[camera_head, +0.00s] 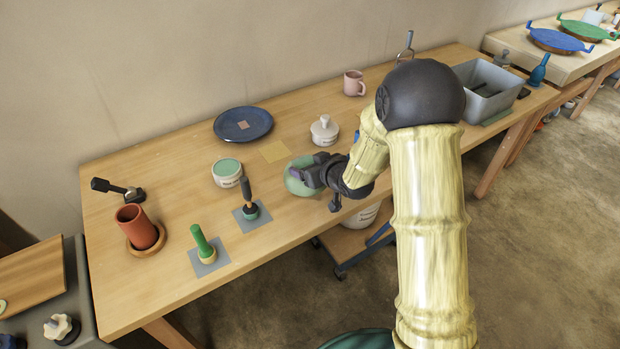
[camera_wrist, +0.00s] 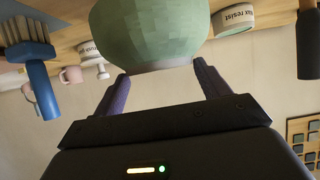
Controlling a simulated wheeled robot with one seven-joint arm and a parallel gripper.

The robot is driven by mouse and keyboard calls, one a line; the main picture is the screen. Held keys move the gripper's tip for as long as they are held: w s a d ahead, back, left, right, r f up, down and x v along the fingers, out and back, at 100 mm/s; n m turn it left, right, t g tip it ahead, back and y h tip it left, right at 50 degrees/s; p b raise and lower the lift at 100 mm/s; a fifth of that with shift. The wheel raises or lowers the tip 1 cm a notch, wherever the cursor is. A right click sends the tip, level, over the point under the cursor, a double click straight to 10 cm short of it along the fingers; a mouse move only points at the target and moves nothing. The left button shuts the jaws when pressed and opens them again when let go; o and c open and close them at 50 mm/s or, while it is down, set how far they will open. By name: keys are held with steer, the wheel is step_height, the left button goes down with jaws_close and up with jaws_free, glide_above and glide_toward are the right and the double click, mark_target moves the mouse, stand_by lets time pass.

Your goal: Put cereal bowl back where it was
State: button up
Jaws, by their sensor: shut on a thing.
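The cereal bowl (camera_head: 297,184) is pale green and partly hidden by my gripper in the head view. My gripper (camera_head: 308,177) is shut on it near the front edge of the wooden table. In the wrist view the bowl (camera_wrist: 150,32) fills the top middle, between the two fingers of my gripper (camera_wrist: 161,72). I cannot tell from these frames whether the bowl touches the tabletop.
A wax-resist tub (camera_head: 228,173) and a brush on a grey square stand left of the bowl. A lidded white jar (camera_head: 324,131) is behind it, and a blue plate (camera_head: 243,124) lies back left. A pink mug (camera_head: 354,83) and grey bin (camera_head: 488,90) stand farther right.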

steer(key=shift+f, duration=0.15)
steer(key=shift+f, duration=1.9)
steer(key=shift+f, duration=0.1)
steer(key=o, duration=1.5)
